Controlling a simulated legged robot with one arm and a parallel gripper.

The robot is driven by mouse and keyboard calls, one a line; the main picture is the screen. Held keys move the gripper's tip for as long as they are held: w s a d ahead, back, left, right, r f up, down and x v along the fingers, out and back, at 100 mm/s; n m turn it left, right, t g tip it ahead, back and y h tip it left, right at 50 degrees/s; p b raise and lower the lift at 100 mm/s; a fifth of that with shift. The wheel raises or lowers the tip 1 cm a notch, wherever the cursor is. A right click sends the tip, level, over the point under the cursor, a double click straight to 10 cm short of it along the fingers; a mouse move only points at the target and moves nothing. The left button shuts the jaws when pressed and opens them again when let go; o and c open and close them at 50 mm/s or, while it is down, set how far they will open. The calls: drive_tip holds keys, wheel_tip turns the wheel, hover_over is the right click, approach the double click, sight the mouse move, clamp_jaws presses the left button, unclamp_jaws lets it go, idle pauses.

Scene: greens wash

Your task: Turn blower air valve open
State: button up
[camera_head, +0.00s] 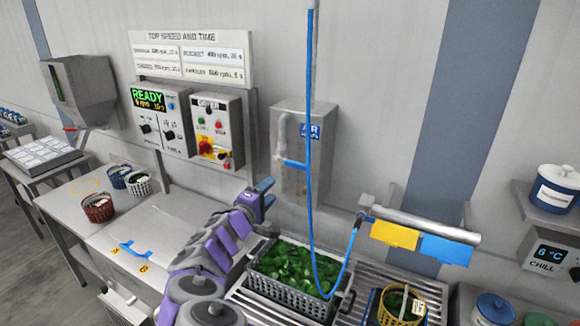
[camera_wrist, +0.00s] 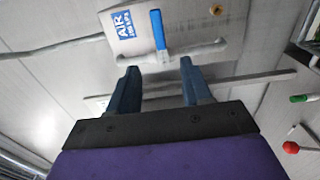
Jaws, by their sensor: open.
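The blower air valve has a blue lever (camera_head: 292,163) on a grey pipe, in front of a wall panel with a blue AIR sign (camera_head: 310,131). The lever lies crosswise to the pipe. In the wrist view the lever (camera_wrist: 157,34) shows beyond my fingertips, roughly in line with the gap between them, with the pipe (camera_wrist: 200,50) running across. My gripper (camera_head: 266,188) is open and empty, below and left of the lever in the head view. It appears apart from the lever.
A blue hose (camera_head: 310,200) hangs just right of the lever. A crate of greens (camera_head: 290,292) stands below on the counter. A control box (camera_head: 217,130) with knobs and buttons is on the left. A rail with yellow and blue cloths (camera_head: 445,249) is on the right.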

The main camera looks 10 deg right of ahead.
approach(296, 167)
drive_tip(key=x, duration=0.3)
drive_tip(key=d+x, duration=0.1)
drive_tip(key=x, duration=0.2)
drive_tip(key=s+x, duration=0.1)
drive_tip(key=x, duration=0.3)
drive_tip(key=shift+w+d, duration=0.1)
drive_tip(key=shift+d, duration=0.1)
drive_tip(key=shift+w, duration=0.3)
drive_tip(key=shift+w+a, duration=0.2)
drive_tip(key=shift+a, duration=0.45)
drive_tip(key=shift+w+a, duration=0.2)
drive_tip(key=shift+a, duration=0.4)
drive_tip(key=shift+d+r, duration=0.1)
drive_tip(key=shift+d, duration=1.1)
drive_tip(key=shift+c, duration=0.7)
drive_tip(key=shift+d, duration=0.3)
drive_tip(key=shift+c, duration=1.4)
drive_tip(key=shift+a, duration=0.1)
drive_tip(key=shift+c, duration=0.8)
drive_tip(key=shift+a, duration=0.75)
clamp_jaws()
drive_tip(key=shift+d, duration=0.1)
